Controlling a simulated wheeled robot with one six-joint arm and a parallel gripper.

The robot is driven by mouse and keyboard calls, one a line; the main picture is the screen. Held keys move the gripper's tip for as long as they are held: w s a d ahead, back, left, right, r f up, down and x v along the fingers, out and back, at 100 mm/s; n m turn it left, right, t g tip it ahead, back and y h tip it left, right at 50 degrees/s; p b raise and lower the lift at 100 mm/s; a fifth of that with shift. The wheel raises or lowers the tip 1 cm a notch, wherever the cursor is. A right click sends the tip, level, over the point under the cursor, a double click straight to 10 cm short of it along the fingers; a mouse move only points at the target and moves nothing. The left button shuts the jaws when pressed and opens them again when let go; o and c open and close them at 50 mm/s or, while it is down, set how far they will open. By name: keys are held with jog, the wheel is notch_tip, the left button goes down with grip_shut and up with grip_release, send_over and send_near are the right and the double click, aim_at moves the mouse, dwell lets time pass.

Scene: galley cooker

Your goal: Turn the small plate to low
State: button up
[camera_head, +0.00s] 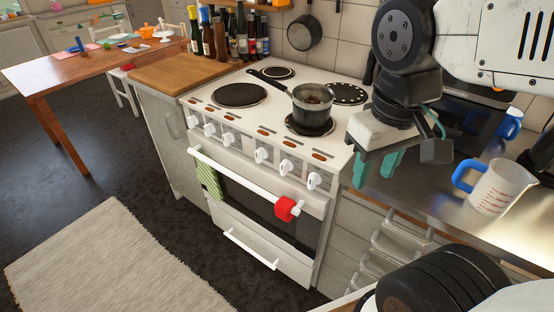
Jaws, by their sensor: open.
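The white cooker (272,116) stands in the middle of the view. Its small plate (278,72) is a dark disc at the back left of the hob, bare. A row of white knobs runs along the sloped front panel, from the leftmost knob (194,121) to the rightmost knob (313,181). The knob markings are too small to read, and I cannot tell which knob belongs to the small plate. My gripper (377,169) hangs with its teal fingers apart, empty, right of the rightmost knob and near the worktop's front edge. It touches no knob that I can see.
A saucepan (312,102) stands on the front right plate, its handle pointing to the back left. A red cloth (286,208) and a green checked towel (209,178) hang on the oven handle. A measuring jug (494,188) stands right of my gripper.

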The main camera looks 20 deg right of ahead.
jog(key=w+d+f+n+g+h, duration=0.35)
jog(key=w+f+n+h, duration=0.2)
jog(key=w, duration=0.35)
jog(key=n+t+h, duration=0.9)
jog(key=n+t, duration=0.4)
jog(key=n, duration=0.6)
send_near(282, 168)
jog(key=x, duration=0.9)
jog(key=shift+w+d, duration=0.2)
jog(key=shift+r, duration=0.1)
jog(key=c, duration=0.7)
